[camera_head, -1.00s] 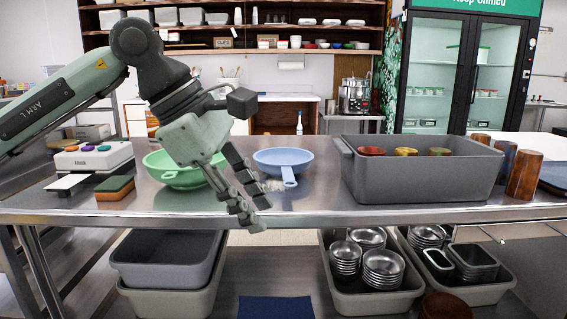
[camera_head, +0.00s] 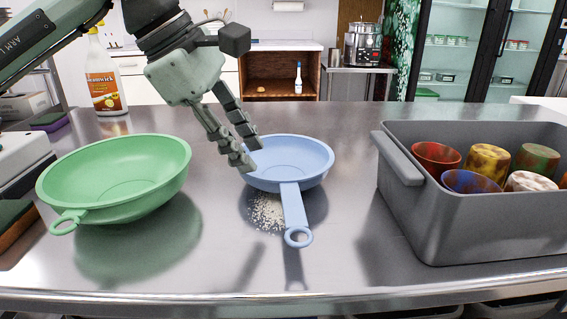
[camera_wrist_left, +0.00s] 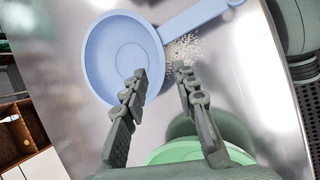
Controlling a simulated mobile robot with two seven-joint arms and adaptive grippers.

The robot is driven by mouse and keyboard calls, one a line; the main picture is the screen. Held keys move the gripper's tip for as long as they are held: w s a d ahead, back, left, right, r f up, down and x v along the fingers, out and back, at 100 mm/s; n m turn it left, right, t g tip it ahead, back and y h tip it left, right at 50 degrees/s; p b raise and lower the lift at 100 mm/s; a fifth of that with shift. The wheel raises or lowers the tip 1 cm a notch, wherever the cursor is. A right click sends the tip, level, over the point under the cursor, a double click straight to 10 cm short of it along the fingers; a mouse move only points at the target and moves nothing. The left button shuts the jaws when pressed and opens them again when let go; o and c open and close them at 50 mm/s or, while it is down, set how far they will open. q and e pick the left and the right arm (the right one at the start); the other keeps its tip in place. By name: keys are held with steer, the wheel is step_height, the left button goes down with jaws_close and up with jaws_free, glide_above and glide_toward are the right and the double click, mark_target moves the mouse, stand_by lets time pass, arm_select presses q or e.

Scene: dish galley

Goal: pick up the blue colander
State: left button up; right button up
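The blue colander (camera_head: 288,158) sits on the steel table, its handle with a ring end pointing toward me. My left gripper (camera_head: 247,155) is open and empty, its fingertips at the colander's left rim. In the left wrist view the blue colander (camera_wrist_left: 110,50) lies beyond my left gripper (camera_wrist_left: 160,75), with one finger over the bowl and the other outside it near the handle's base. I cannot tell whether the fingers touch it. My right gripper is not in view.
A green colander (camera_head: 120,175) stands left of the blue one. A grey bin (camera_head: 480,225) with several coloured cups stands to the right. White grains (camera_head: 266,212) lie by the blue handle. A bottle (camera_head: 104,80) stands at the back left.

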mark_target(276, 190)
arm_select(q)
steer(key=p+x, duration=0.1)
steer(key=x, duration=0.6)
steer(key=shift+s+d, duration=0.1)
steer(key=shift+s, duration=0.05)
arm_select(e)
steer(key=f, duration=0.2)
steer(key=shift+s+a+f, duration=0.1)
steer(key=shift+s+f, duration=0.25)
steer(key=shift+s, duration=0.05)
arm_select(q)
steer(key=shift+c, duration=0.6)
jaws_close()
